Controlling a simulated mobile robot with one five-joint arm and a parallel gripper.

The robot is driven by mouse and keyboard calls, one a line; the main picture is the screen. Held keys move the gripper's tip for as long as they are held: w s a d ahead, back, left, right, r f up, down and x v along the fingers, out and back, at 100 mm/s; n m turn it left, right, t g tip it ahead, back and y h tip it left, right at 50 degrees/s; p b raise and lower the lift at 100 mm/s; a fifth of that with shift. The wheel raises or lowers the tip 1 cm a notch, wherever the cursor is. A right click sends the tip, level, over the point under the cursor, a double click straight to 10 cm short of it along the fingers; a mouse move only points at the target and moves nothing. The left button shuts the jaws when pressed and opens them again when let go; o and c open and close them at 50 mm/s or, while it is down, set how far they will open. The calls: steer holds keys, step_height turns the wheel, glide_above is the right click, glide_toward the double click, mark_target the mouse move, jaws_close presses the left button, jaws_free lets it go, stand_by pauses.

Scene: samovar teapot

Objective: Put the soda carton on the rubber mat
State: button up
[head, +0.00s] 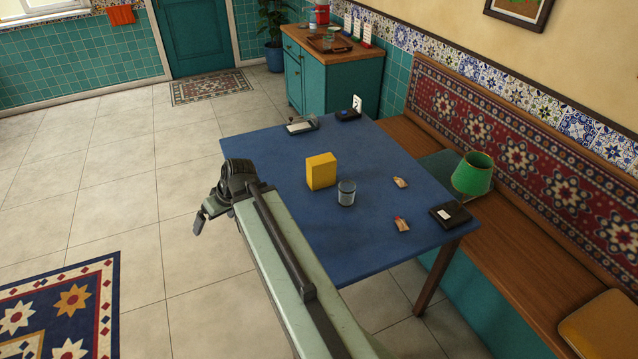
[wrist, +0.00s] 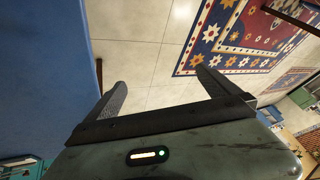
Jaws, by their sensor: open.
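A plain yellow box (head: 321,171), which looks like the soda carton, stands upright near the middle of the blue table (head: 290,232). No thing is clearly the rubber mat; a flat dark teal piece (head: 437,166) lies on the bench, partly hidden by a green bucket-like thing. My gripper (head: 207,212) is off the left edge of the table, over the floor, to the left of the yellow box. In the wrist view its two fingers (wrist: 160,88) are spread apart with nothing between them. The yellow box is not in the wrist view.
A glass (head: 346,193) stands close to the yellow box. Two small packets (head: 401,224) and a black square case (head: 450,215) lie to the right. The green bucket-like thing (head: 472,174) is on the wooden bench (head: 515,225).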

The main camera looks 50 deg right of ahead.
steer(key=w+d+f+t+b, duration=0.2)
steer(key=d+t+b, duration=0.1)
steer(key=d, duration=0.7)
steer(key=m+t+h+b, duration=0.5)
steer(key=h+b, duration=0.2)
steer(key=h, duration=0.2)
glide_toward(323, 161)
steer(key=w+d, duration=0.2)
steer(key=w, duration=0.1)
steer(key=shift+y, duration=0.4)
steer(key=b+x, duration=0.1)
steer(key=x, duration=0.4)
steer(key=f+b+x, duration=0.1)
steer(key=x, duration=0.2)
steer(key=shift+w+a+b, duration=0.1)
steer(key=shift+b, duration=0.2)
steer(key=shift+a, duration=0.1)
steer(key=c, duration=1.8)
step_height(323, 161, up, 18)
steer(key=p, duration=1.7)
steer(key=shift+f+p, duration=0.25)
steer(key=shift+p, duration=0.05)
